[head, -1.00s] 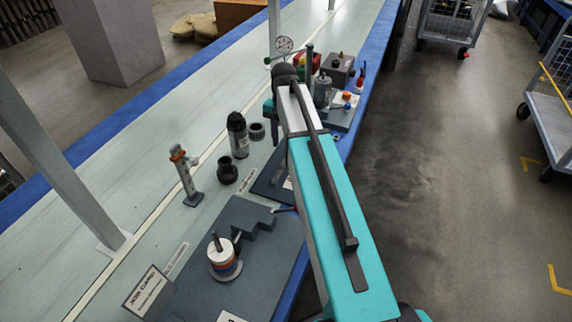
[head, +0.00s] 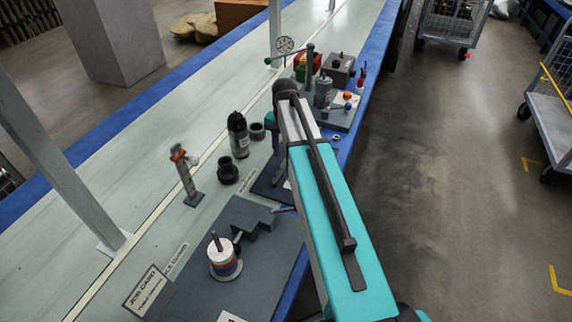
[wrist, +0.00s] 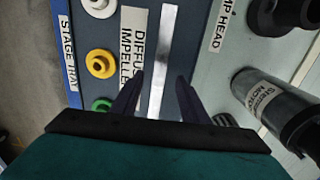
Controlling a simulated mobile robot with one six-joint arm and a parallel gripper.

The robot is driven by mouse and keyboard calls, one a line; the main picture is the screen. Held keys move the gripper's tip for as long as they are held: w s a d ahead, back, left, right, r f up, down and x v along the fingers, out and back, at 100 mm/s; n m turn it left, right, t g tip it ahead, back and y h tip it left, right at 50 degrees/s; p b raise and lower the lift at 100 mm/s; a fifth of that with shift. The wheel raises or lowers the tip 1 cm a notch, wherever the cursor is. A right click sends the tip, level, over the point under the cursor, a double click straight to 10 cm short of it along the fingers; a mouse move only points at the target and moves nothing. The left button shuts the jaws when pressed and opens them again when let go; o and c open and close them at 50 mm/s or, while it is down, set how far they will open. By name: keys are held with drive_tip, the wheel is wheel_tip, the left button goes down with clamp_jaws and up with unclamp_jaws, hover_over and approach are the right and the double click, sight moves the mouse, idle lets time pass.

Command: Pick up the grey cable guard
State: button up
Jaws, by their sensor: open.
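In the wrist view a long, narrow light-grey strip (wrist: 165,50), which looks like the grey cable guard, lies lengthwise on the dark stage tray (wrist: 150,12). My gripper (wrist: 159,80) is open, with one dark finger on each side of the strip's line. I cannot tell how high the fingertips are above it. The strip's near end is hidden by my gripper body. In the head view my arm hides the gripper and the strip. A label that seems to end in "guard" (head: 174,259) lies on the bench at lower left.
In the wrist view, a yellow ring (wrist: 100,63) and a green ring (wrist: 102,104) sit on the tray left of my gripper; a dark cylinder (wrist: 270,103) lies to the right. In the head view, a black bottle (head: 238,135) and a grey stepped block (head: 240,215) stand left of my arm.

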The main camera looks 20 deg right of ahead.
sight(285, 163)
drive_tip(key=shift+f, duration=1.7)
clamp_jaws()
